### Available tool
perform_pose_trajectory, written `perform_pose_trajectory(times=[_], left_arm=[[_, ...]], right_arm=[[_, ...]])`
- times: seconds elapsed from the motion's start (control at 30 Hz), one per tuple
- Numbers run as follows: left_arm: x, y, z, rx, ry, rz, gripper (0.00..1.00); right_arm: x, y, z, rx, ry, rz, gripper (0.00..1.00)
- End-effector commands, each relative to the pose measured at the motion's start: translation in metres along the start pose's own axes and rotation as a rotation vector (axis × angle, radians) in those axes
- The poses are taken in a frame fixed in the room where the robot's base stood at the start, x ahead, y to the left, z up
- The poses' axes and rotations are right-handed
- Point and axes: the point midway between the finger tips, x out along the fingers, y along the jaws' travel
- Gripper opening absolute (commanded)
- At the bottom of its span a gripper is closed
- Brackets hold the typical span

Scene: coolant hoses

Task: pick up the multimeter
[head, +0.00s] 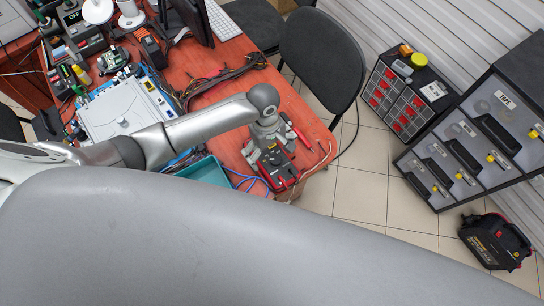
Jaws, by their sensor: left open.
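The multimeter (281,178), a small red and dark device, lies near the right end of the red-brown worktable (222,142). My left gripper (274,158) points down over it, with open fingers close around its upper part. The fingers hide part of it, and I cannot tell whether they touch it. Red and pale leads lie beside it. My right gripper is not in view.
A teal tray (205,172) and a white device (128,112) lie left of the gripper, with cables (228,78) behind. A dark chair (322,55) stands at the table's edge. Drawer cabinets (470,150) stand right, across free floor. My grey arm link fills the foreground.

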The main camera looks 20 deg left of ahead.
Motion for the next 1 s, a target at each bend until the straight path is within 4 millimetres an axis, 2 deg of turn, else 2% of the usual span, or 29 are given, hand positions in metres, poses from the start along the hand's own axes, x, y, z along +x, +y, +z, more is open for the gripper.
perform_pose_trajectory(times=[0.03,0.1,0.2,0.33,0.6,1.0], left_arm=[[0.005,0.001,0.000,0.000,0.000,-0.004,1.00],[0.014,0.002,-0.002,0.000,0.000,-0.003,1.00],[0.028,0.003,-0.002,0.000,0.000,-0.003,1.00],[0.037,0.003,-0.002,0.001,0.000,-0.001,1.00],[0.040,0.003,-0.002,0.001,0.000,0.000,0.99],[0.039,0.002,-0.002,0.001,0.001,-0.001,0.47]], right_arm=[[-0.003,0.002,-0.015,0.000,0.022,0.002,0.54],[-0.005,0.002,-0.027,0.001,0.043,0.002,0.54],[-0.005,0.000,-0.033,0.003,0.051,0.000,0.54],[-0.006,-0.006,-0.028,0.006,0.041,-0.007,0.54],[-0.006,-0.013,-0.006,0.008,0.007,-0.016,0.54],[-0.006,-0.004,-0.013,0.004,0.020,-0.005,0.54]])
